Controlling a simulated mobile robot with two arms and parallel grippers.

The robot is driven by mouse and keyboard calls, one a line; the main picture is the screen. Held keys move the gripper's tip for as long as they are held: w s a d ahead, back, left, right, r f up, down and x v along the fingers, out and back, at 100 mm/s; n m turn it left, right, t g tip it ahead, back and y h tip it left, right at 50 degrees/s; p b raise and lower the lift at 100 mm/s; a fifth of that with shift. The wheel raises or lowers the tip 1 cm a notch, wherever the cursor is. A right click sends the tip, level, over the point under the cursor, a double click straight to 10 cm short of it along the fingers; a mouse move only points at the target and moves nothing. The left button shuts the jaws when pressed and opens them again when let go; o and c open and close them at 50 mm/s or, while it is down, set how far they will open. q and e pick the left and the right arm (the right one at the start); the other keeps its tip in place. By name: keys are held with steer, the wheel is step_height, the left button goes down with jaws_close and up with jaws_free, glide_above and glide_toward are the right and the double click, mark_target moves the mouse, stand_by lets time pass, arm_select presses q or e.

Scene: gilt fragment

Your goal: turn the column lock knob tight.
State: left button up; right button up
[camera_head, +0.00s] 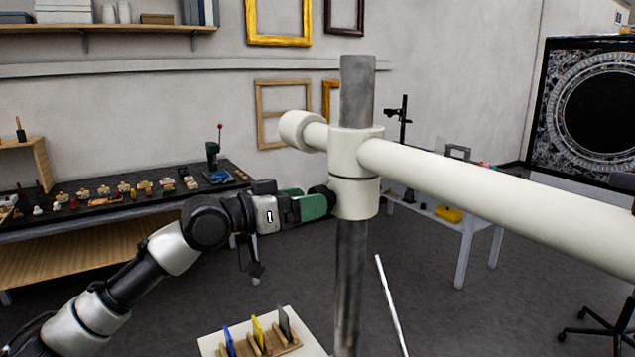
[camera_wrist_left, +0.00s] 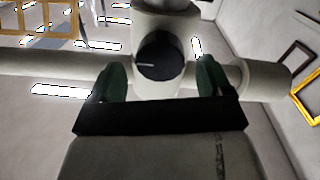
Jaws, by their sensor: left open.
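The column lock knob (camera_wrist_left: 158,56) is a round black knob with a pale line across its face, on the cream clamp of the grey column. In the head view the knob (camera_head: 328,194) shows as a small dark end on the left of the lower cream collar (camera_head: 356,198), partly hidden by my fingers. My left gripper (camera_head: 312,206), with green fingers, is level with the knob and right up against it. In the left wrist view my gripper (camera_wrist_left: 161,76) is open, one finger on each side of the knob, with gaps showing. My right gripper is not in view.
A thick cream cross arm (camera_head: 480,185) runs from the column (camera_head: 351,270) to the right. A small board with coloured cards (camera_head: 262,340) stands low in front. A workbench (camera_head: 120,210) with small items stands at the left. Open floor lies between.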

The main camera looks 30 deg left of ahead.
arm_select(q)
steer(key=shift+p+x, duration=0.4)
steer(key=shift+x, duration=0.8)
steer(key=shift+w, duration=0.15)
steer(key=shift+c, duration=0.3)
steer(key=c, duration=0.9)
steer(key=shift+o, duration=0.2)
